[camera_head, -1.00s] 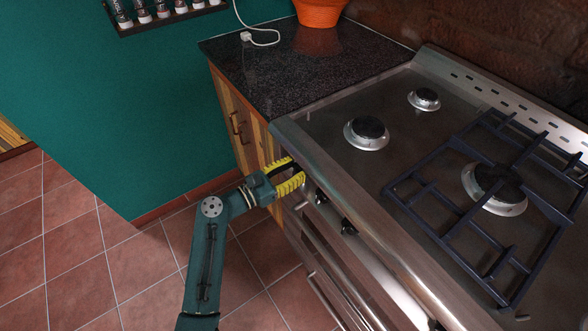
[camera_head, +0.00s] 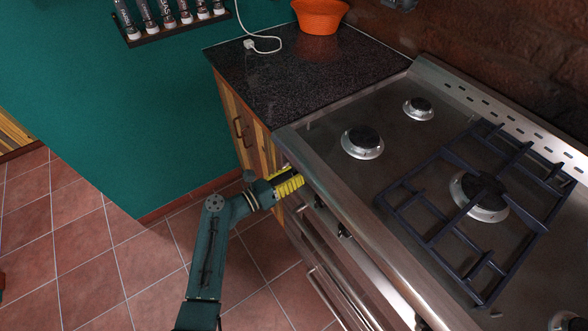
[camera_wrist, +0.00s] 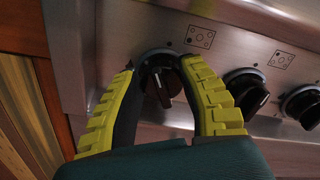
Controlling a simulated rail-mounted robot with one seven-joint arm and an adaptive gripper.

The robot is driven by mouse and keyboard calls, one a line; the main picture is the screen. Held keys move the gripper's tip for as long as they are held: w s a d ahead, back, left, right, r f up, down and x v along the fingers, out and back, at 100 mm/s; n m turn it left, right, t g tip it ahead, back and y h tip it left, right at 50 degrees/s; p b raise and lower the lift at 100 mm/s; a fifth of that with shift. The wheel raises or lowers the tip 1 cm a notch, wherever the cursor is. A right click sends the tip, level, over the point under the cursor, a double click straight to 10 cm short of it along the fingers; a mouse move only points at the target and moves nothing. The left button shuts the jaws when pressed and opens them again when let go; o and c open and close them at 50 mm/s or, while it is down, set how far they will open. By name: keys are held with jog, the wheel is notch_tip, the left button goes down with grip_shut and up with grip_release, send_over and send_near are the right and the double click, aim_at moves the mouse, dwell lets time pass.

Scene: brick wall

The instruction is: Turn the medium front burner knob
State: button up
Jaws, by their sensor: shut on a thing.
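The stove's front panel (camera_wrist: 225,50) carries a row of dark round knobs. The leftmost knob (camera_wrist: 162,86) sits between the two yellow-padded fingers of my gripper (camera_wrist: 161,68) in the wrist view, with its grip bar slightly tilted. My gripper is shut on this knob. In the head view my gripper (camera_head: 290,180) is at the left end of the stove front (camera_head: 325,172), and the held knob is hidden there. A small burner symbol is above the knob; I cannot read which burner it marks.
A second knob (camera_wrist: 245,90) and a third knob (camera_wrist: 302,104) are close to the right of my gripper. A wooden cabinet (camera_head: 246,128) with a dark countertop (camera_head: 295,85) adjoins on the left. An oven handle (camera_head: 330,295) runs below the panel. Open tiled floor lies left.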

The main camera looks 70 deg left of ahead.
jog(key=n+p, duration=0.2)
jog(key=n, duration=0.1)
jog(key=shift+a+n+p, duration=0.1)
jog(key=shift+n+p, duration=0.2)
jog(key=shift+n, duration=0.1)
jog(key=n+p, duration=0.2)
jog(key=n, duration=0.1)
jog(key=shift+a+f+n, duration=0.1)
jog(key=shift+f+n, duration=0.1)
jog(key=shift+n, duration=0.1)
jog(key=shift+f+n+p, duration=0.15)
jog(key=shift+n+p, duration=0.25)
jog(key=shift+n, duration=0.85)
jog(key=shift+f+n+p, duration=0.15)
jog(key=shift+n+p, duration=0.25)
jog(key=shift+n, duration=0.85)
jog(key=o, duration=1.2)
jog(key=shift+s+f, duration=0.1)
